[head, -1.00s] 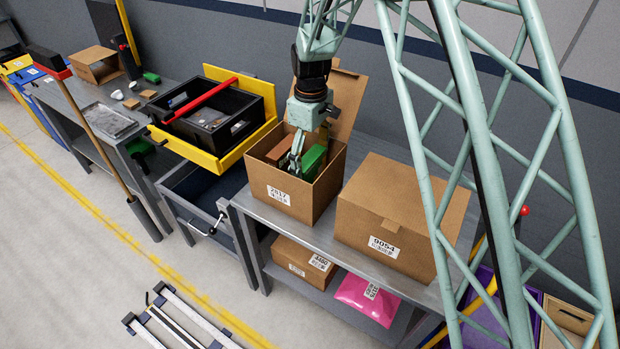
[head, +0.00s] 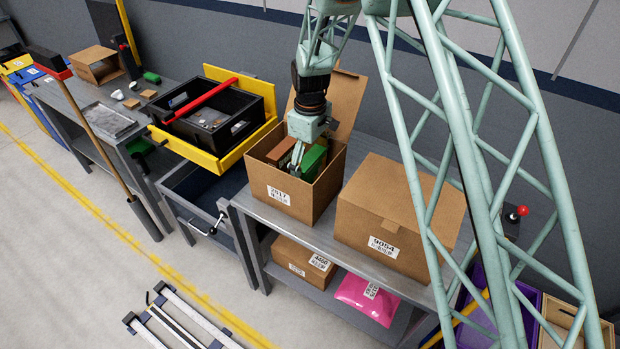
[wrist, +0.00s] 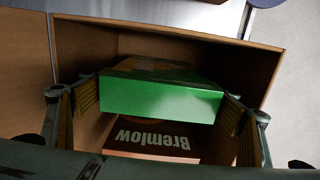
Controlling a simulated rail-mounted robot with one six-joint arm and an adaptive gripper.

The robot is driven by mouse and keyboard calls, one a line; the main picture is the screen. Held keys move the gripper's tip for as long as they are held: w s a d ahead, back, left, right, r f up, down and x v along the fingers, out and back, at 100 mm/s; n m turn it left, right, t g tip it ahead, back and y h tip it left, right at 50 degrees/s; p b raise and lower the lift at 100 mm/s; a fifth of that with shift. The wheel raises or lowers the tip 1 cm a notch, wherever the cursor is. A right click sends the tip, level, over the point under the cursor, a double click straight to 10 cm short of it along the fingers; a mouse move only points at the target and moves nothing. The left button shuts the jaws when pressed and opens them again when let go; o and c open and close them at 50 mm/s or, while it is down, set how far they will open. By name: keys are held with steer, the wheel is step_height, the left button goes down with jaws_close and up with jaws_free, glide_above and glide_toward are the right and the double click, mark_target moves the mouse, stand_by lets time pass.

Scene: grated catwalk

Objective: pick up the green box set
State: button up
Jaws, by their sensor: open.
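The green box set (head: 315,159) stands in an open cardboard carton (head: 285,189) on the grey bench. In the wrist view its bright green face (wrist: 160,99) fills the middle. My gripper (head: 297,168) reaches down into the carton. In the wrist view my gripper (wrist: 161,104) is open, with one finger on the left and one on the right of the green box set. Small gaps seem to show beside it; whether a finger touches it I cannot tell. The green box set's lower part is hidden in the head view.
A closed carton (head: 401,208) stands to the right, a yellow-and-black bin (head: 262,136) to the left.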

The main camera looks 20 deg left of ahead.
steer(key=shift+f, duration=1.6)
steer(key=shift+c, duration=0.3)
steer(key=c, duration=0.6)
steer(key=shift+r, duration=0.15)
steer(key=shift+c, duration=0.2)
step_height(320, 180, up, 18)
steer(key=shift+b, duration=0.4)
